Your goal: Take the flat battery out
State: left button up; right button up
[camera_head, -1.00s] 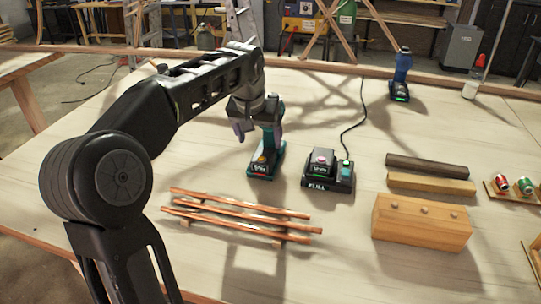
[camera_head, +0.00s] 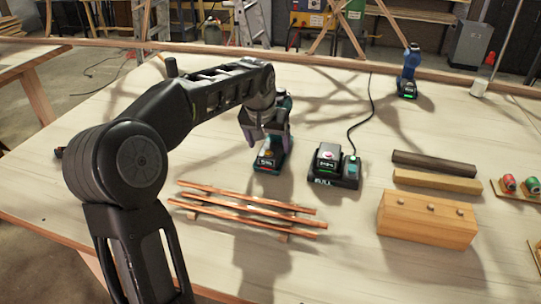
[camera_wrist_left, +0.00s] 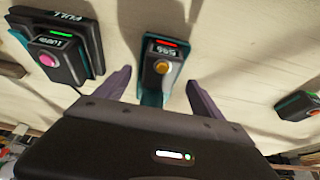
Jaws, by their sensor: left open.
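A teal drill stands on the table with a battery (camera_head: 268,160) at its foot; in the left wrist view this battery (camera_wrist_left: 161,68) shows a red light, a small display and an orange button. My left gripper (camera_head: 264,138) is at the drill; in the left wrist view its two fingers (camera_wrist_left: 160,92) are open, one on each side of the battery, with nothing between them gripped. A charger (camera_head: 345,180) marked FULL stands to the right, holding a battery (camera_head: 327,158) with a green light and a pink button. My right gripper is not in view.
Bent copper-coloured laths (camera_head: 250,212) lie on small supports in front. A wooden block (camera_head: 428,218) and two bars (camera_head: 436,180) lie at the right. A blue tool (camera_head: 408,75) and a red-capped bottle (camera_head: 482,78) stand at the back.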

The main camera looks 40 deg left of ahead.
aim_at(270, 150)
pick_arm(q)
jog(key=shift+x, duration=1.5)
jog(key=shift+r, duration=0.1)
grip_shut()
